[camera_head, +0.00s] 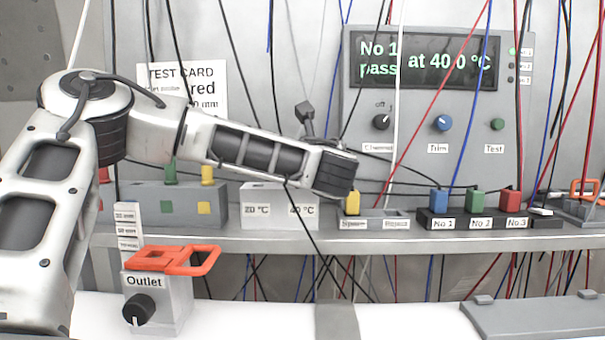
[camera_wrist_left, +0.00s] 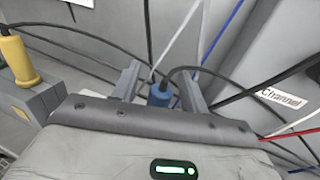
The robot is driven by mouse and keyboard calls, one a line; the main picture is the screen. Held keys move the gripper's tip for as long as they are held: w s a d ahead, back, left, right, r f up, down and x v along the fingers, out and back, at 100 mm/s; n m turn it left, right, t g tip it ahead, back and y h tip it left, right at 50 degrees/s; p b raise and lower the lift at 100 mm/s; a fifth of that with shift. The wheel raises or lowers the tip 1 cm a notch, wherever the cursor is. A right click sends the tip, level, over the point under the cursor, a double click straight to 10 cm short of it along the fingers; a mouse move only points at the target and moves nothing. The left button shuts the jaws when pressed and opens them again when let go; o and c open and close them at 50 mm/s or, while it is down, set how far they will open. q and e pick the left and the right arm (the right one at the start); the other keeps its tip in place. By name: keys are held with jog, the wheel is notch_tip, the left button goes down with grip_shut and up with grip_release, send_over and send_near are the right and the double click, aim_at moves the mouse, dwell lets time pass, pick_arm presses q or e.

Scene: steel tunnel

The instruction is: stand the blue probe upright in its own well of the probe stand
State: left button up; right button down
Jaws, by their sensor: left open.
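The blue probe (camera_wrist_left: 160,92) shows in the left wrist view as a blue head with a dark cable at its top. My left gripper (camera_wrist_left: 160,76) is open, with one finger on each side of this head and gaps between. What the probe stands in is hidden. In the head view my left arm crosses in front, and its gripper and the blue probe cannot be made out. The probe stand (camera_head: 187,215) is a grey block with a green probe (camera_head: 170,172), a yellow probe (camera_head: 207,174) and a partly hidden red probe. My arm covers its left part. My right gripper is not in view.
A block marked 20 °C and 40 °C (camera_head: 280,213) stands right of the stand. A Spare/Reject tray (camera_head: 375,223) holds a yellow piece. Blue, green and red plugs sit in a socket bar (camera_head: 460,224). An Outlet box (camera_head: 158,300) stands in front. Many cables hang across.

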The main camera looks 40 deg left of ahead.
pick_arm(q)
grip_shut()
jog(key=shift+r, duration=0.1)
notch_tip(320, 180, up, 18)
jog(key=shift+p, duration=0.35)
dwell(0.4)
